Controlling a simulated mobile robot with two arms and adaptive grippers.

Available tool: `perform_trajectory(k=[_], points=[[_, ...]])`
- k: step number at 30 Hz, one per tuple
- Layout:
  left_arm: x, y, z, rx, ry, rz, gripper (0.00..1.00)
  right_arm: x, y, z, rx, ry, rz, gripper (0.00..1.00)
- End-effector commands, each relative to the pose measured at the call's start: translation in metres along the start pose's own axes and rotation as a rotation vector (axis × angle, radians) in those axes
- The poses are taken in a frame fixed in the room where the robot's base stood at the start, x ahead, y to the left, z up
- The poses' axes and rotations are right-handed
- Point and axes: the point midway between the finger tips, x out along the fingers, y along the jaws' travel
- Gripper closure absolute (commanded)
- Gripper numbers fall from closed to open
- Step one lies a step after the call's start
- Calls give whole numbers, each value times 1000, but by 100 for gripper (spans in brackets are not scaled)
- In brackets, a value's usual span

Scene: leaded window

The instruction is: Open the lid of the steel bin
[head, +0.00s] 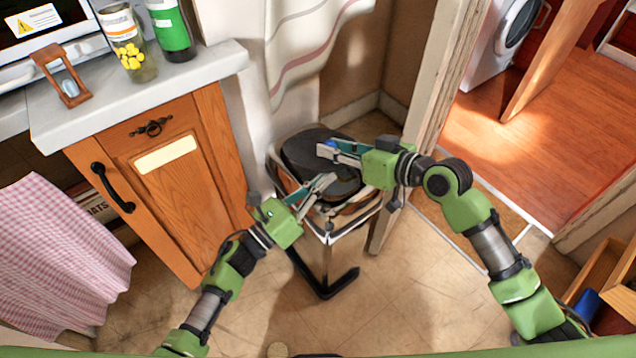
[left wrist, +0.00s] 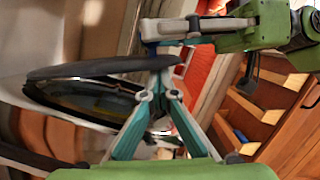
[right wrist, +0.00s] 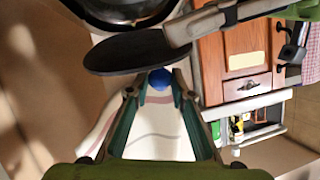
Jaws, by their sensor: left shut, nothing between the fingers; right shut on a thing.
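The steel bin (head: 322,232) stands on the floor in the middle of the head view. Its black lid (head: 305,150) is raised and tilted, and the left wrist view shows the lid (left wrist: 85,68) nearly edge-on above the dark, open mouth (left wrist: 95,98) of the bin. A blue knob (right wrist: 160,79) is on the lid. My right gripper (head: 327,150) is shut on this knob. My left gripper (head: 330,179) is shut and empty, its fingertips close to the lid's edge. I cannot tell whether they touch it.
An orange wooden cabinet (head: 165,160) with a pale counter (head: 105,115) stands left of the bin. A curtain (head: 300,50) hangs behind. A wooden door post (head: 440,90) is close on the right. The tiled floor in front is clear.

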Motion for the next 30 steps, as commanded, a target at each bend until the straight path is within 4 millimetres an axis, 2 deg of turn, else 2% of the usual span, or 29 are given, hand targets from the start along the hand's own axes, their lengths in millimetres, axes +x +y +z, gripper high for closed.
perform_trajectory(k=[6,12,18,19,21,30], points=[[0,0,0,0,0,0,100,0,0,-1,0,1,1,100],[3,-1,13,2,-1,-2,100,0,0,0,0,0,1,100],[4,-2,15,1,-6,-3,100,0,1,2,0,-5,2,100],[4,-2,16,1,-7,-3,100,0,1,2,0,-5,2,76],[4,-2,16,1,-7,-4,100,0,1,3,0,-6,2,61],[3,-1,14,1,-4,-2,100,-1,1,2,0,-4,2,61]])
